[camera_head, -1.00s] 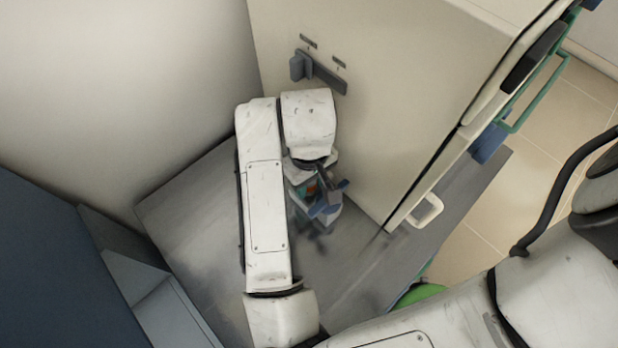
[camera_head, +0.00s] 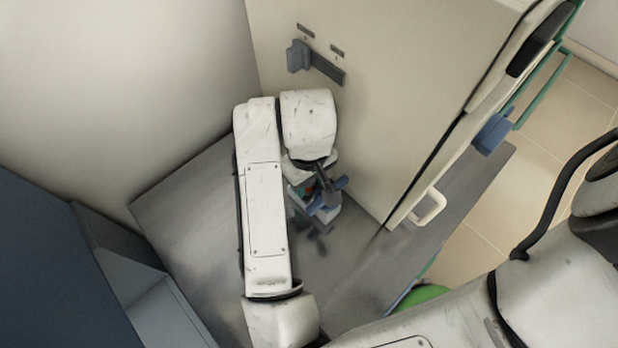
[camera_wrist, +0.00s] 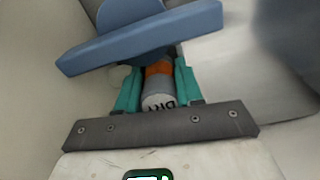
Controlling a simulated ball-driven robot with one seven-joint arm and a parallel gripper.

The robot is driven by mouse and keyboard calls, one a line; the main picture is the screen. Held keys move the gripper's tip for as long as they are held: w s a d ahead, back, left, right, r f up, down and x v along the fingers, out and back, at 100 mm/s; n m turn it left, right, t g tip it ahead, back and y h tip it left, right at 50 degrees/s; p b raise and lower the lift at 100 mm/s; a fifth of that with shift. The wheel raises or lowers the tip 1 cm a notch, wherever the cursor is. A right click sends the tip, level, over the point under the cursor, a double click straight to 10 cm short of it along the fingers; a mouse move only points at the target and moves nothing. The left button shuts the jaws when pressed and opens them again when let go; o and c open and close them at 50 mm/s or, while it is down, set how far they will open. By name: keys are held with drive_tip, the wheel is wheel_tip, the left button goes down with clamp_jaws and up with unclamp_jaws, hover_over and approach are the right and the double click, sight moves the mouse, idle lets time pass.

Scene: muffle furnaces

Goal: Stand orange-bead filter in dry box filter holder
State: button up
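The filter (camera_wrist: 159,90) is a grey cylinder with an orange band and a pale end marked "DRY". In the wrist view it lies between the teal fingers of my gripper (camera_wrist: 158,82), which look closed on its sides. A blue bar (camera_wrist: 140,38) crosses in front of the fingertips and hides the far end of the filter. In the head view my gripper (camera_head: 312,192) is low beside the cream cabinet, over the grey surface, partly hidden by my wrist; a blue piece (camera_head: 328,200) shows there. I cannot make out the dry box filter holder for sure.
The cream cabinet (camera_head: 390,90) stands close at the right of my arm, with a blue-grey latch (camera_head: 318,64) and a pale handle (camera_head: 430,208). A dark blue unit (camera_head: 50,270) is at left. The grey surface (camera_head: 190,215) is bare left of my arm.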

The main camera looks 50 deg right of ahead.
drive_tip(key=shift+o, duration=0.5)
wheel_tip(320, 180, up, 10)
drive_tip(key=p, duration=0.2)
drive_tip(key=shift+s+a+f+p, duration=0.1)
drive_tip(key=shift+f+p, duration=0.15)
drive_tip(key=shift+p, duration=0.1)
drive_tip(key=shift+r, duration=0.65)
